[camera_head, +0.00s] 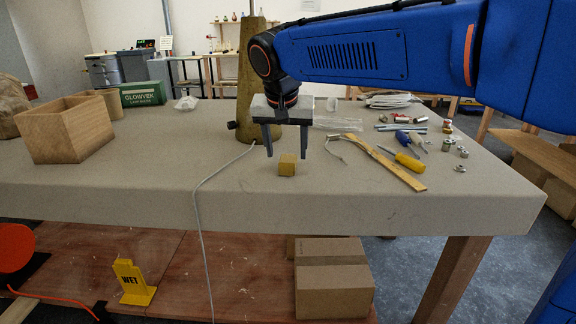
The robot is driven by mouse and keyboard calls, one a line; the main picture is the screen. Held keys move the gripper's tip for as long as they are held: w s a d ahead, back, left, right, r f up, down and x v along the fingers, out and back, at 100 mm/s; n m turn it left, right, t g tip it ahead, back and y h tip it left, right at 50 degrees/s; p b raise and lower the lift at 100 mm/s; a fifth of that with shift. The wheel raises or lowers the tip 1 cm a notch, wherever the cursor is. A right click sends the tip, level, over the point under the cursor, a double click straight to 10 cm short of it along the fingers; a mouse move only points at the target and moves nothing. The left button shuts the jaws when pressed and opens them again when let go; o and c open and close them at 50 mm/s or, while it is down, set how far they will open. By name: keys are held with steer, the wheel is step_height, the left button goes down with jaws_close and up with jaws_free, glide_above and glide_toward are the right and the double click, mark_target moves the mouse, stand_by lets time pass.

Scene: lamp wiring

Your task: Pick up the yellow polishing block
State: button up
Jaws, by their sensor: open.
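The yellow polishing block (288,166) is a small cube on the grey tabletop (120,190), near its front edge. My gripper (286,147) points down with its two fingers apart, one to the left and one to the right of the block in the picture. The fingertips look a little above or behind the block. I cannot tell the exact gap from this view. Nothing is between the fingers that I can see held.
A lamp body (246,100) stands behind my gripper, with a white cord (200,200) hanging over the front edge. Right of the block lie a yellow strip (388,164), screwdrivers (407,160) and small metal parts (461,152). A wooden box (68,130) stands left.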

mark_target(288, 158)
steer(key=shift+w+x, duration=0.2)
steer(key=shift+x, duration=1.1)
steer(key=shift+w+x, duration=0.15)
steer(key=shift+x, duration=1.2)
steer(key=shift+r, duration=0.2)
steer(key=shift+c, duration=0.6)
steer(key=c, duration=1)
